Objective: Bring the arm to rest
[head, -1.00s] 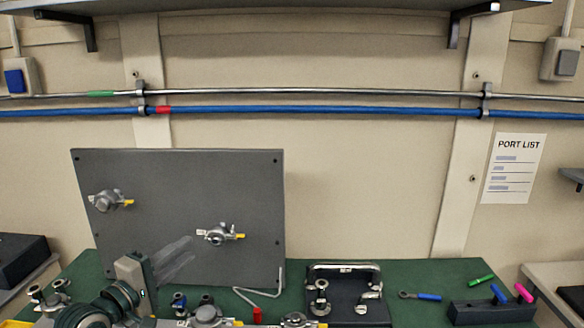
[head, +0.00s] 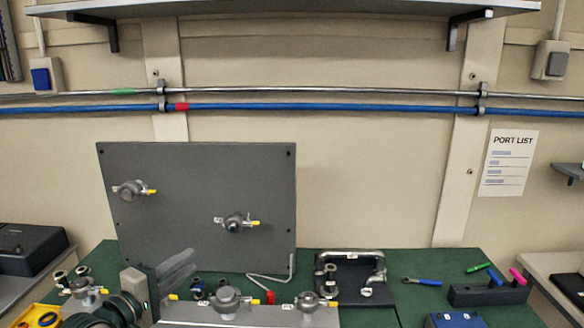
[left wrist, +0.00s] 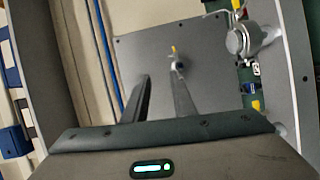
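My left gripper (head: 190,267) reaches in from the lower left in the head view, in front of the lower left part of the grey upright panel (head: 190,185). Its two fingers are apart with nothing seen between them; they also show apart in the left wrist view (left wrist: 160,88). The fingers look blurred in the head view. The panel carries two valve fittings with yellow tips, one at upper left (head: 131,190) and one at lower right (head: 235,223). My right gripper is not in view.
The green bench (head: 440,260) holds several metal valve fittings, a bent rod with a red end (head: 270,297), a dark tray with a metal handle (head: 360,258), a blue-handled tool (head: 425,282) and a dark block with coloured pens (head: 488,296). A shelf (head: 280,10) hangs above.

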